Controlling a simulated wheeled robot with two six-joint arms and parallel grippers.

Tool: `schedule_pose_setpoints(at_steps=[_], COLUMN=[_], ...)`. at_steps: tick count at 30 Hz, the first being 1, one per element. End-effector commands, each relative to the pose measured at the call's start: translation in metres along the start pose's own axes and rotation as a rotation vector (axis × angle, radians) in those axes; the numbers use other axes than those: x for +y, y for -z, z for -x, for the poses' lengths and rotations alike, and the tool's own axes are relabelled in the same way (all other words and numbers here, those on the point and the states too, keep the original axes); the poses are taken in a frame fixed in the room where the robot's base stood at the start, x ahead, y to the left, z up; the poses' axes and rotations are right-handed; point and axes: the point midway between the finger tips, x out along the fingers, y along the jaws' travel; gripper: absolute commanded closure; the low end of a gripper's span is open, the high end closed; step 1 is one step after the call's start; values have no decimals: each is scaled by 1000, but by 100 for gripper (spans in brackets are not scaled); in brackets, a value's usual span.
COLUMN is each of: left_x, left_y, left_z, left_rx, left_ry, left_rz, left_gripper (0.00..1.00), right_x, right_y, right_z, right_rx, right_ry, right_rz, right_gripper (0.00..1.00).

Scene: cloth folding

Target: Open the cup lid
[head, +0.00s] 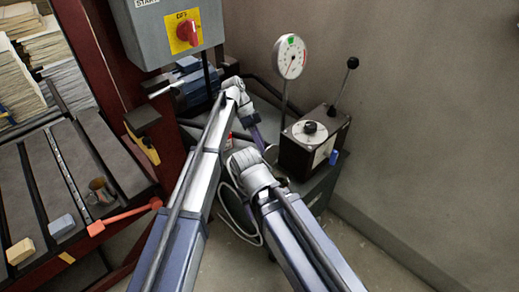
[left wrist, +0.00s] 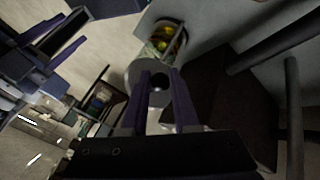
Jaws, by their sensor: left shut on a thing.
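My left gripper (head: 266,146) reaches down beyond the arm joints in the head view, with a small grey disc at its tip. In the left wrist view its two purple fingers (left wrist: 162,82) are shut on a small round knob (left wrist: 158,81). The knob sits in front of a pale grey round lid (left wrist: 139,72). Beyond the lid is a pale thing with yellow and green shapes (left wrist: 166,37), perhaps the cup; I cannot tell whether lid and cup touch. My right arm ends at a grey joint in the head view, and its gripper is hidden.
A dark box with a knob and lever (head: 313,142) and a round dial gauge (head: 290,57) stand close at the right. A grey switch box (head: 170,30) hangs above. A sloped rack (head: 45,180) fills the left. The right wall is bare.

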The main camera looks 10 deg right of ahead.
Motion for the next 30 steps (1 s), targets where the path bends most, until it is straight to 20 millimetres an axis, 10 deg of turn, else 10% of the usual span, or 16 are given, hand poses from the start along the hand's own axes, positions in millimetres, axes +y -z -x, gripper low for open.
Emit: schedule_pose_setpoints(at_steps=[17, 18, 30], left_x=[-4, -4, -2], left_y=[5, 5, 4], left_z=[-2, -2, -2], left_rx=[26, 26, 26], left_ry=[-15, -15, -19], left_rz=[-11, -11, -10], left_gripper=[100, 70, 41], right_x=[0, 0, 0], right_y=[0, 0, 0], right_z=[-5, -5, -5], right_rx=[0, 0, 0], right_ry=[0, 0, 0], right_rz=[0, 0, 0], right_gripper=[50, 50, 50])
